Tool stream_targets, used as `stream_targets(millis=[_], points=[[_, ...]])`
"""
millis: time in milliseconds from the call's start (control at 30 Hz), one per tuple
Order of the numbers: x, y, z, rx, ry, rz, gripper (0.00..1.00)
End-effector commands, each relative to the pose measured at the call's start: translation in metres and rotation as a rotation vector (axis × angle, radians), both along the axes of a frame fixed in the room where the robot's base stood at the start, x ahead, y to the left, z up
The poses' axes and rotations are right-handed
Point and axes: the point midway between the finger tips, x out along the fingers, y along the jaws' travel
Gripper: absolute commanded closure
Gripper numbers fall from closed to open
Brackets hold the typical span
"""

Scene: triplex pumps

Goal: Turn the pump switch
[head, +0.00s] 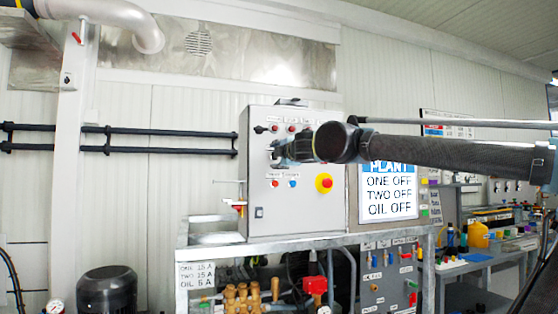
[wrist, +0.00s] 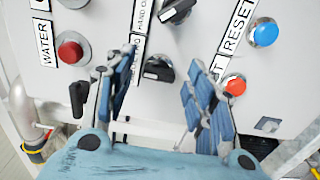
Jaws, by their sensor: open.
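The grey control panel (head: 275,205) stands in the middle of the head view. In the wrist view, a black rotary switch (wrist: 158,70) sits on the panel face, between the fingertips of my gripper (wrist: 160,78). The gripper's blue padded fingers are open, one each side of the switch. I see no clear contact with it. A second black rotary switch (wrist: 178,11) is at the top edge, beside a label reading "HAND". In the head view my gripper (head: 276,153) is in front of the panel's left half and covers part of its controls. Some labels are hidden or cut off.
A red button (wrist: 70,52), a blue button (wrist: 264,32) and an orange-red button (wrist: 235,86) are close to my fingers. A red stop button on yellow (head: 324,183) is right of my gripper. A white sign (head: 389,192) stands right of the panel.

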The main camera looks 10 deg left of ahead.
Motion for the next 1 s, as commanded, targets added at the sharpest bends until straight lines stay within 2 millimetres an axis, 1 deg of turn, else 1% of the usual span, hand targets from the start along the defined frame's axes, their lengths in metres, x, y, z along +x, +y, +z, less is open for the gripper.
stream_targets(millis=[400, 600, 800, 1000], points=[[-0.054, -0.034, -0.001, 0.001, 0.001, 0.003, 0.5], [-0.077, -0.048, -0.001, 0.002, 0.001, 0.002, 0.5], [-0.089, -0.057, -0.001, 0.002, 0.001, 0.0, 0.5], [-0.093, -0.06, -0.001, 0.002, 0.001, 0.0, 0.5]])
